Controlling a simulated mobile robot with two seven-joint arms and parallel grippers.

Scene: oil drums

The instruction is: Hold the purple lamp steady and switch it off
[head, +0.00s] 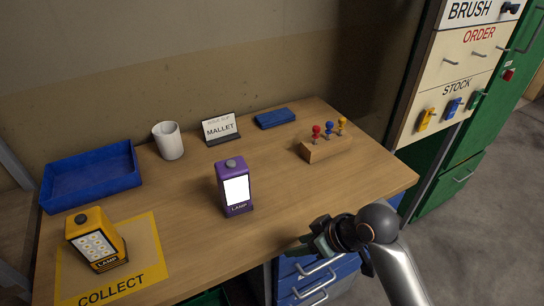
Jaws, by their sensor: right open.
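The purple lamp (222,179) stands upright near the middle of the wooden table. Its front panel glows bright white, and a grey round button (231,163) sits on its top. My right gripper (302,247) is open and empty at the table's front edge, to the right of and nearer than the lamp, apart from it. My left gripper is not in view.
A yellow lamp (99,236) stands on the yellow COLLECT mat (146,247) at the left. A blue tray (91,176), a white cup (168,141), a MALLET sign (221,128), a blue case (275,118) and a wooden block with coloured knobs (325,149) stand behind. Table around the purple lamp is clear.

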